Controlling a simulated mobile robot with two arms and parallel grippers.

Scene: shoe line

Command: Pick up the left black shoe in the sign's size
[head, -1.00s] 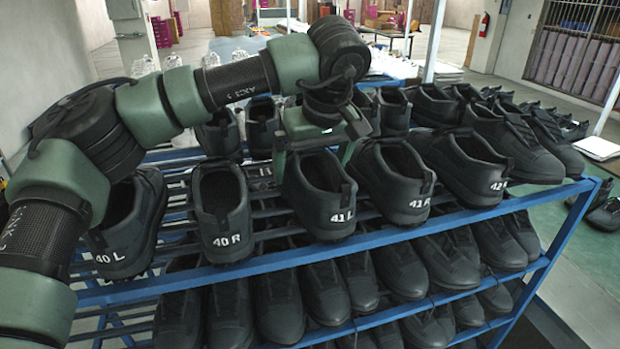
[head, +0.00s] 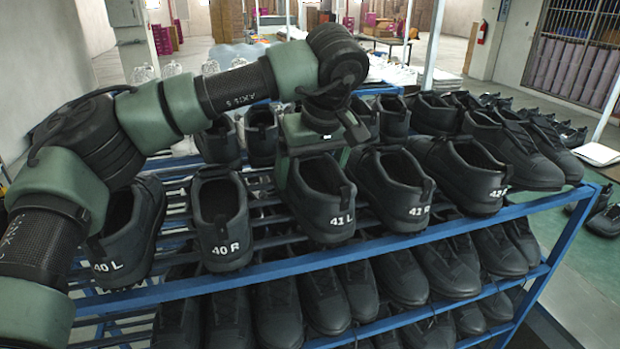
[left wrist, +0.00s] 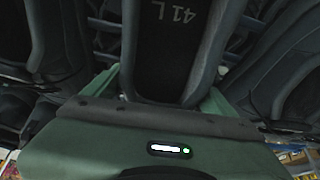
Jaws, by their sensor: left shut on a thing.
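The black shoe marked 41 L (head: 323,205) is on the rack's top tier, toe away from me, its white label facing me. My left gripper (head: 312,158) is shut on it at the far, toe end, with one finger on each side. In the left wrist view the shoe (left wrist: 172,50) lies between the green fingers, its 41 L label upside down. The shoe looks slightly raised; a gap under it is hard to make out. The sign is not in view. My right gripper is not in view.
The blue rack (head: 270,270) holds more black shoes: 40 L (head: 130,235) and 40 R (head: 222,220) to the left, 41 R (head: 393,190) close on the right, then a 42 (head: 460,175). More shoes stand behind and on lower tiers.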

